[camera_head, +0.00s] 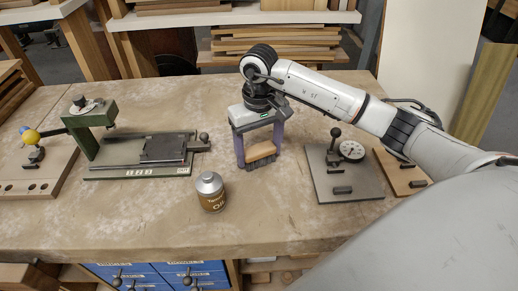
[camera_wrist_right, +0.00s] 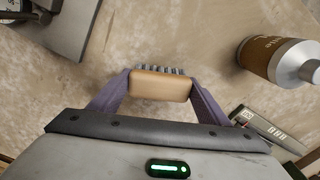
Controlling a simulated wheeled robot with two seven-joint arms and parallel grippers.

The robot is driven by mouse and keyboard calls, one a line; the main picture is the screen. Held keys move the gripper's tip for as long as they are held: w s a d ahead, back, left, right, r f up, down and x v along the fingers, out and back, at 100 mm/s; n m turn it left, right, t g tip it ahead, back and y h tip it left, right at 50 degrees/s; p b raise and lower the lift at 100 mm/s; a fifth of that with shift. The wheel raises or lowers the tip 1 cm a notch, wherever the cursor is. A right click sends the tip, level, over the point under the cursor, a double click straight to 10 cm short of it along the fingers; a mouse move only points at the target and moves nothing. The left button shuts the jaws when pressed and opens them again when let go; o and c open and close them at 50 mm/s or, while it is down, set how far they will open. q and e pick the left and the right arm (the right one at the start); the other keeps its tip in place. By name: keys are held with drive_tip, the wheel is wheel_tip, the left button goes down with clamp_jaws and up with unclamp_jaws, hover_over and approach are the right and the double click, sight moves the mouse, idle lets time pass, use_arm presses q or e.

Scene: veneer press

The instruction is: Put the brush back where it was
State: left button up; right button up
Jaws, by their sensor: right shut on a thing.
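The brush (camera_head: 262,151) has a tan wooden block with dark bristles facing down. My right gripper (camera_head: 260,157) is shut on it, with its two purple fingers at the ends of the block. The brush is over the middle of the workbench (camera_head: 255,220); I cannot tell whether the bristles touch the top. In the right wrist view the brush (camera_wrist_right: 160,86) sits between the fingers, with bristle tips showing past its far edge. My left gripper is not in view.
A brown oil tin (camera_head: 211,192) stands in front and to the left of the brush. A green press fixture (camera_head: 140,155) is at the left. A grey plate with a dial gauge (camera_head: 345,185) is at the right. The bench front between tin and plate is clear.

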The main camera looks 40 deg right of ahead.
sight(259, 148)
drive_tip(key=o, duration=0.9)
drive_tip(key=shift+f, duration=0.15)
drive_tip(key=shift+o, duration=0.2)
wheel_tip(259, 148, up, 12)
drive_tip(key=shift+r, duration=0.2)
